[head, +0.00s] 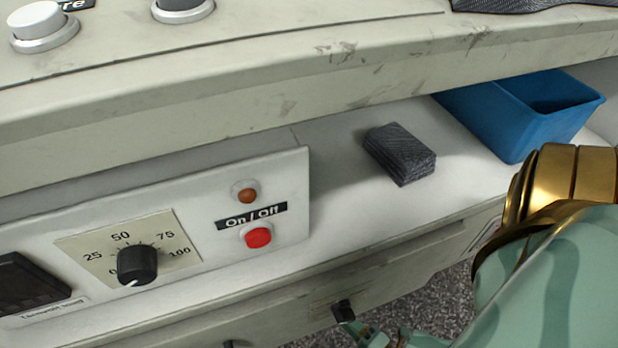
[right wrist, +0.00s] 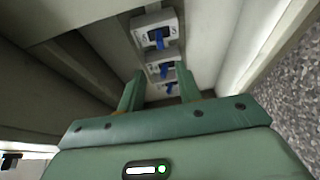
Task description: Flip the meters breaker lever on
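Nothing shows held, and contact with a lever cannot be told. My left gripper is not in view.
The head view shows a control panel with a black dial (head: 137,264) and a red On/Off button (head: 258,237). A dark grey block (head: 400,154) and a blue bin (head: 500,122) stand on the shelf. Pale walls close in on both sides of the breakers.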

